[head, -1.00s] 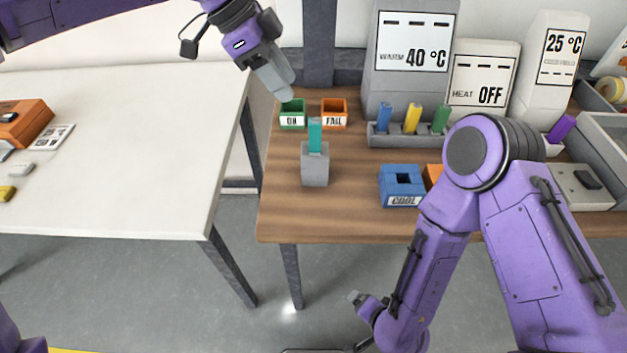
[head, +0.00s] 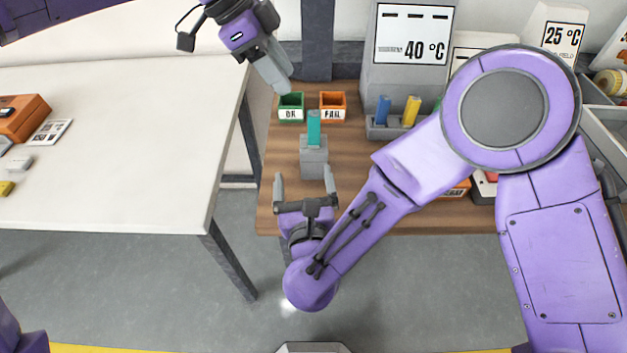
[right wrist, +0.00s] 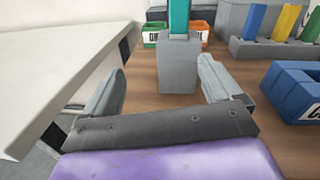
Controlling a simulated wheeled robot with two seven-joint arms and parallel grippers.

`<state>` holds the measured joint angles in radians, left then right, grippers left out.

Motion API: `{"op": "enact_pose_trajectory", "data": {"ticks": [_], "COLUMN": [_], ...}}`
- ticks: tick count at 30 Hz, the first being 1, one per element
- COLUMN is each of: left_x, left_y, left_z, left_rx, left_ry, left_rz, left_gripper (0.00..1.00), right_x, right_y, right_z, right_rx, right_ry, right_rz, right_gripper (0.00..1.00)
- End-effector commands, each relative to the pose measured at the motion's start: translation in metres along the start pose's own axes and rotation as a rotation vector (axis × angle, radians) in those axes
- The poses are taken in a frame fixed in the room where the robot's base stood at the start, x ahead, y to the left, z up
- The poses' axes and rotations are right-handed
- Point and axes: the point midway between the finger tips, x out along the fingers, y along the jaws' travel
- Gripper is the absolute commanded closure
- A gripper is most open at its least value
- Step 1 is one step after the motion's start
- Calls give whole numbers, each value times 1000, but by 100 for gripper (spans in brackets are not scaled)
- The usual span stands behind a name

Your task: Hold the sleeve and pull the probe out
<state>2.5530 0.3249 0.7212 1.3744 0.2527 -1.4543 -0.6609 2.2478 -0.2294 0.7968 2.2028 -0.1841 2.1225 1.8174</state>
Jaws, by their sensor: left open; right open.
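The teal probe (head: 314,128) stands upright in the grey sleeve block (head: 314,157) on the wooden table. In the right wrist view the probe (right wrist: 179,16) rises from the sleeve (right wrist: 178,64), which is ahead of the fingers. My right gripper (head: 304,183) is open and empty at the table's front edge, just in front of the sleeve and apart from it. It also shows in the right wrist view (right wrist: 162,85). My left gripper (head: 273,72) is higher, behind and left of the probe, apart from it; the gap between its fingers is hard to see.
Green OK bin (head: 290,108) and orange FAIL bin (head: 332,107) stand behind the sleeve. A rack (head: 383,131) holds coloured sticks at right. A blue holder (right wrist: 293,92) is right of the sleeve. The white table (head: 120,150) is at left. My right arm hides much of the right side.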

Motion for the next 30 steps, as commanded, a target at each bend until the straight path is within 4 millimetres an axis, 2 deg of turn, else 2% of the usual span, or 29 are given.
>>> {"op": "enact_pose_trajectory", "data": {"ticks": [3, 7, 15, 21, 30], "left_x": [0, 0, 0, 0, 0], "left_y": [0, 0, 0, 0, 0], "left_z": [0, 0, 0, 0, 0], "left_rx": [0, 0, 0, 0, 0], "left_ry": [0, 0, 0, 0, 0], "left_rz": [0, 0, 0, 0, 0], "left_gripper": [57, 57, 57, 57, 57], "right_x": [-1, 10, 67, 96, 104], "right_y": [-15, -20, -25, -27, -28], "right_z": [-4, -4, -4, -4, -4], "right_rx": [109, 138, 134, 132, 130], "right_ry": [-8, -12, -12, -11, -10], "right_rz": [-79, -100, -98, -95, -94], "right_gripper": [8, 8, 8, 8, 8]}}
